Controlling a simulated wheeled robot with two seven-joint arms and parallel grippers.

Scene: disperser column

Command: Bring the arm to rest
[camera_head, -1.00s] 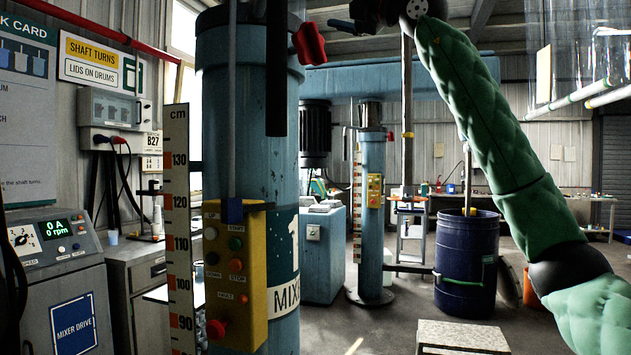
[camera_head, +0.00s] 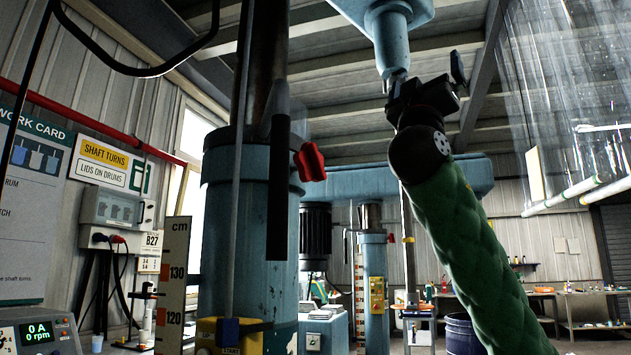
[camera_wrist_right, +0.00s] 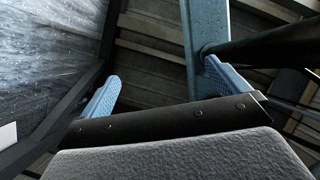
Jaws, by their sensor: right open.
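My right arm (camera_head: 470,250), in a quilted green sleeve, reaches up from the lower right of the head view. Its right gripper (camera_head: 428,84) is raised high, close below a light blue spindle housing (camera_head: 390,38); I cannot tell whether they touch. In the right wrist view the two light blue perforated finger pads stand wide apart, so the gripper (camera_wrist_right: 163,88) is open, with nothing seen held between them. A blue beam (camera_wrist_right: 206,30) and a dark round bar (camera_wrist_right: 270,45) show beyond the right finger. My left gripper is not in view.
A large blue column (camera_head: 245,225) with a red knob (camera_head: 310,162) stands left of centre, beside a cm scale (camera_head: 174,280). A second mixer column (camera_head: 374,300) and a blue drum (camera_head: 462,335) stand behind. Clear plastic curtain (camera_head: 570,80) hangs at the right.

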